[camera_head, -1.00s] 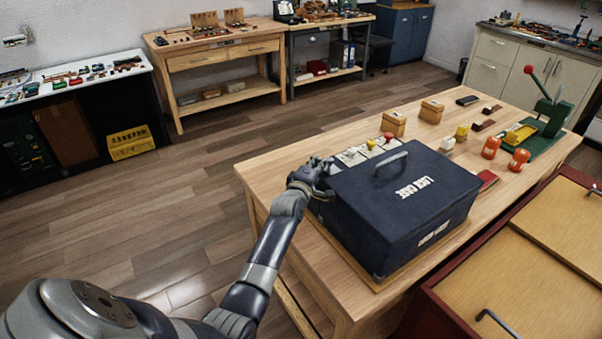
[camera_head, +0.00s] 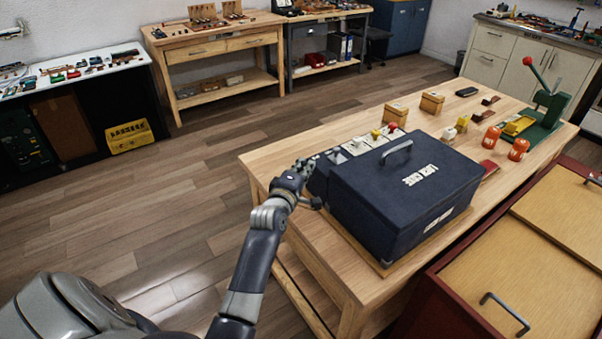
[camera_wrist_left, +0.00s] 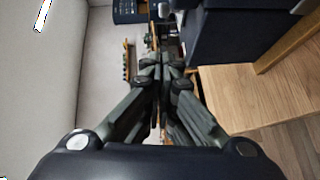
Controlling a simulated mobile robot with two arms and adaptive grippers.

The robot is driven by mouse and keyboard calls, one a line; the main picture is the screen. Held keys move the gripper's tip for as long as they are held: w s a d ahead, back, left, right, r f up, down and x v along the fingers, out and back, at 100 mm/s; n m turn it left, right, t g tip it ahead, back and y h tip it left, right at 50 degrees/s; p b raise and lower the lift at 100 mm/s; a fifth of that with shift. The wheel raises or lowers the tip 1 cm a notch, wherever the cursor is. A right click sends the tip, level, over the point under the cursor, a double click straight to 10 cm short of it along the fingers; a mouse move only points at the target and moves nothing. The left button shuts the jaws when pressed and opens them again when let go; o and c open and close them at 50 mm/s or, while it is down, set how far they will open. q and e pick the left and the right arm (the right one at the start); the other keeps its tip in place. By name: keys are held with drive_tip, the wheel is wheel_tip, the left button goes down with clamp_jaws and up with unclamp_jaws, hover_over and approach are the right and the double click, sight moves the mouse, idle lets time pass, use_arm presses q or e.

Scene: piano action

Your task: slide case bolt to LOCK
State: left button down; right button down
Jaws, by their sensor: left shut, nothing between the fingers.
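The dark blue case (camera_head: 400,208) stands on the wooden workbench, with a grey handle on its lid and white lettering on its lid and front. My left gripper (camera_head: 322,160) is beside the case's left side, near its far left corner. In the left wrist view its fingers (camera_wrist_left: 163,77) are shut with nothing between them. A dark blue block, which looks like the case (camera_wrist_left: 238,38), shows to their right, apart from them. I cannot make out the bolt or its LOCK mark in either view. My right gripper is not in view.
The workbench (camera_head: 262,168) also holds white tiles with coloured knobs, two wooden boxes (camera_head: 432,102), orange jars (camera_head: 518,150) and a green lever press (camera_head: 547,115) toward the right. A red-framed cabinet (camera_head: 520,250) stands close at the front right. Floor left of the bench is clear.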

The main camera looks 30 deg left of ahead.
use_arm(q)
drive_tip(key=shift+v, duration=1.2)
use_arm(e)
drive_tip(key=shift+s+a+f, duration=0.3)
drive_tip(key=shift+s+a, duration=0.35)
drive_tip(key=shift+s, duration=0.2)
use_arm(q)
drive_tip(key=shift+d, duration=0.2)
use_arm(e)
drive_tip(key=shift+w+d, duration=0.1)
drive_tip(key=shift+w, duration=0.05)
